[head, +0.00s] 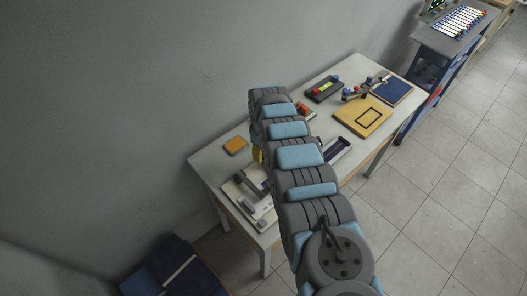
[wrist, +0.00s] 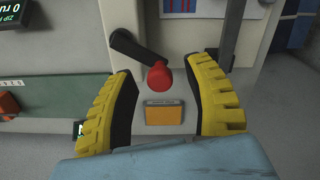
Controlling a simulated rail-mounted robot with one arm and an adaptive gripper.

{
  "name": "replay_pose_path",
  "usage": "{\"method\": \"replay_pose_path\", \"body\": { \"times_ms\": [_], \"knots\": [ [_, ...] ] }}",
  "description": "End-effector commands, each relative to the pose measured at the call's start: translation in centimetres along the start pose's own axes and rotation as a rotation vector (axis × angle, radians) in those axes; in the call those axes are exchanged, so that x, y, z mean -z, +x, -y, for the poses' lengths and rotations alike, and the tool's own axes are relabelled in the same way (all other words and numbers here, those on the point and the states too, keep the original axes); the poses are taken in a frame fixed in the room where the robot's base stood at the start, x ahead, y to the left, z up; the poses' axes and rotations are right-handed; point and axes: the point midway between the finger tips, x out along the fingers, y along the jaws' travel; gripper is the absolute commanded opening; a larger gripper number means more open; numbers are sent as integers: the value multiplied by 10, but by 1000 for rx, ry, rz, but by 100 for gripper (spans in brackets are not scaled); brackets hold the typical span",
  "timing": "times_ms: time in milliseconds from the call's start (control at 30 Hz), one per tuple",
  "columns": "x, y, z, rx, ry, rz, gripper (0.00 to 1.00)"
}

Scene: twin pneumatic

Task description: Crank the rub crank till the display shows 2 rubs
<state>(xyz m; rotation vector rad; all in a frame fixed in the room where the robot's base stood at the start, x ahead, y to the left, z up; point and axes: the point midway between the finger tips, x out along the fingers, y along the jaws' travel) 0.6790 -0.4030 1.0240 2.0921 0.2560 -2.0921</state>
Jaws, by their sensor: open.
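The rub crank shows in the wrist view as a black crank arm (wrist: 130,44) with a red knob (wrist: 158,78) at its lower right end. My gripper (wrist: 164,68) is open, its two yellow ribbed fingers standing left and right of the red knob with clear gaps on both sides. The knob appears ahead of the fingers, untouched. A display (wrist: 18,12) with green text is cut off at the top left corner; "0 ru" can be read on it. In the head view my arm hides the crank and most of my gripper.
An orange plate (wrist: 163,114) lies below the knob. A grey upright bar (wrist: 227,30) stands at the right. The white table (head: 205,165) also bears a yellow board (head: 362,117) and a blue panel (head: 392,90).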

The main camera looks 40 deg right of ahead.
Motion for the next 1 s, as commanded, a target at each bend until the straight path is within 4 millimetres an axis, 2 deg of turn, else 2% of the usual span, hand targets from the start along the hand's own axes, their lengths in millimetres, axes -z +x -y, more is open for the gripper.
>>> {"method": "replay_pose_path", "body": {
  "times_ms": [433, 1000],
  "knots": [
    [0, -27, -1, 0, 0, 0, 52],
    [0, -84, -1, -1, 0, 1, 52]
  ]
}}
